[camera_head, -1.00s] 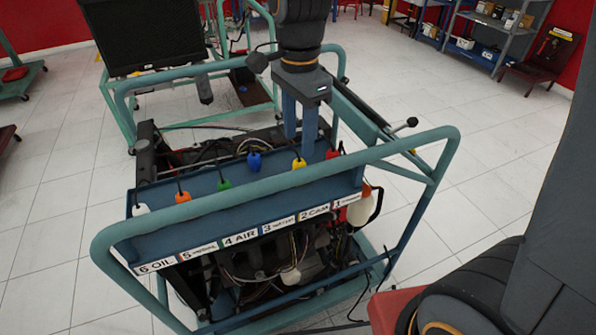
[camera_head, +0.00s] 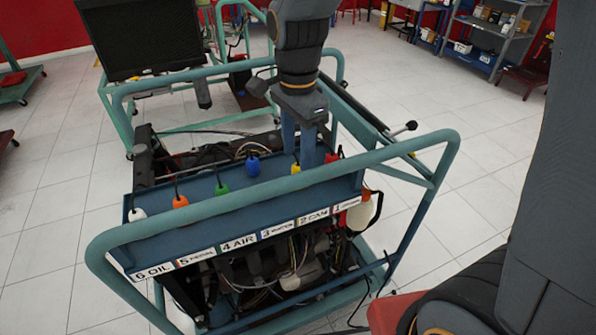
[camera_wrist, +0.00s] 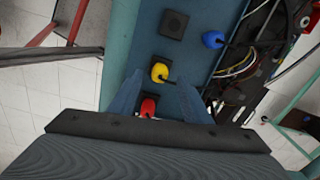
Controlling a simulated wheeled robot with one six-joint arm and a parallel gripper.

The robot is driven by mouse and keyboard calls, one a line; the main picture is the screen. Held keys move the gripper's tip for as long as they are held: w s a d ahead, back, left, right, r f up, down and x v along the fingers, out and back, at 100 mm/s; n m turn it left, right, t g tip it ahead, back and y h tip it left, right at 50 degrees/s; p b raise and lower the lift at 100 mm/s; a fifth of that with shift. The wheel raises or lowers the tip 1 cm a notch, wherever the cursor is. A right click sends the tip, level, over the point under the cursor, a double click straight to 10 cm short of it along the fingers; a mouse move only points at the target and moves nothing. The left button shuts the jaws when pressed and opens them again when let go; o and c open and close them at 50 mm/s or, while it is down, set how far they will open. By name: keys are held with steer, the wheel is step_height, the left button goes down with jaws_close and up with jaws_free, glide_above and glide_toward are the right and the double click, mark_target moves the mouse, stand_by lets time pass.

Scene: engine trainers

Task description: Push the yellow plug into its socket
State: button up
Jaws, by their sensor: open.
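The yellow plug (camera_head: 296,168) is at the blue panel (camera_head: 222,213), above the "2 CAM" label. In the wrist view the yellow plug (camera_wrist: 160,72) shows just beyond my fingers. My gripper (camera_head: 297,160) is open and points down at the panel near the yellow and red plugs. In the wrist view, the fingers of my gripper (camera_wrist: 160,98) are spread apart with the red plug (camera_wrist: 148,107) seen between them. A dark square socket block (camera_wrist: 173,25) lies beyond the yellow plug. I cannot tell how deep the yellow plug sits, and its own socket is not clearly seen.
The blue plug (camera_head: 253,165) stands left of the yellow one, with green, orange and white plugs farther left. A teal tube frame (camera_head: 440,150) rings the engine trainer. Loose wires (camera_wrist: 238,65) lie beside the panel.

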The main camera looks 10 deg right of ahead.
mark_target(297, 165)
steer(key=shift+f+p, duration=0.75)
steer(key=shift+f, duration=1.85)
jaws_close()
step_height(297, 165, up, 10)
steer(key=shift+a+f+b, duration=0.1)
steer(key=shift+b, duration=0.75)
